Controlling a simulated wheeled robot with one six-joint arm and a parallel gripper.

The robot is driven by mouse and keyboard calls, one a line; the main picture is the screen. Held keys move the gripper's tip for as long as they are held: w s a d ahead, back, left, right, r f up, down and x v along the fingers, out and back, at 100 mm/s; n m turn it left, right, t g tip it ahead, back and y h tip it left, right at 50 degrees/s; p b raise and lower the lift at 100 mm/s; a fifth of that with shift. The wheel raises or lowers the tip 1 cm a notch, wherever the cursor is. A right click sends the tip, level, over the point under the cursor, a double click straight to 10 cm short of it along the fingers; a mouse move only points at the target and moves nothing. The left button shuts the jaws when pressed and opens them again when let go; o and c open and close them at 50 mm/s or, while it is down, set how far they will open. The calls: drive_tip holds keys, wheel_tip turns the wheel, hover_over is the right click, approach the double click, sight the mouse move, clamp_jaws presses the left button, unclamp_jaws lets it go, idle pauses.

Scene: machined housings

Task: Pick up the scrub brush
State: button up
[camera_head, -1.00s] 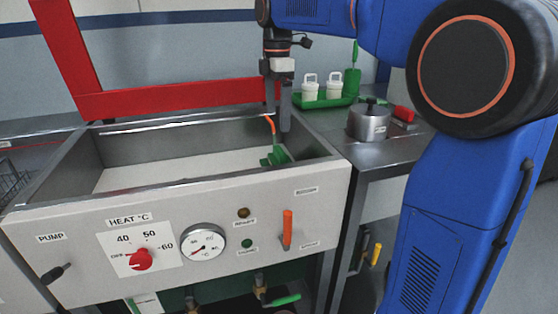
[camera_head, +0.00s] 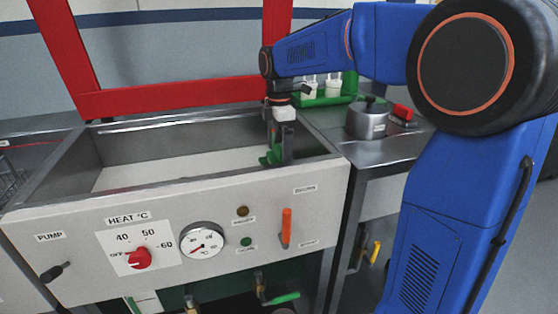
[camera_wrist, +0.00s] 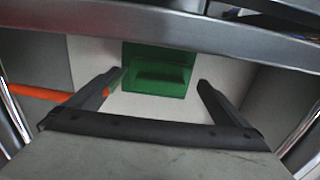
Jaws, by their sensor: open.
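A green block-shaped piece (camera_head: 271,156) sits in the front right corner of the grey tank. In the wrist view the green piece (camera_wrist: 158,72) is rectangular with a raised bar, and an orange rod or hose (camera_wrist: 30,92) runs towards it, passing behind the left finger. It may be the scrub brush; I cannot tell for certain. My gripper (camera_head: 278,156) points down into the tank, close to the green piece. In the wrist view my gripper (camera_wrist: 161,78) is open, with the green piece showing between and beyond its fingertips. Contact cannot be made out.
The tank's front panel (camera_head: 75,285) carries a dial, gauge and orange lever. Its metal rim (camera_wrist: 180,32) crosses the wrist view. A lidded metal pot (camera_head: 367,122) and a red-topped item (camera_head: 403,112) stand on the right counter, with a green tray (camera_head: 325,101) of white bottles behind. The tank's left side looks clear.

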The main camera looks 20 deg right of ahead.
sight(279, 148)
drive_tip(key=shift+f, duration=0.6)
drive_tip(key=c, duration=1.2)
wheel_tip(279, 148, up, 10)
drive_tip(key=shift+r, duration=0.1)
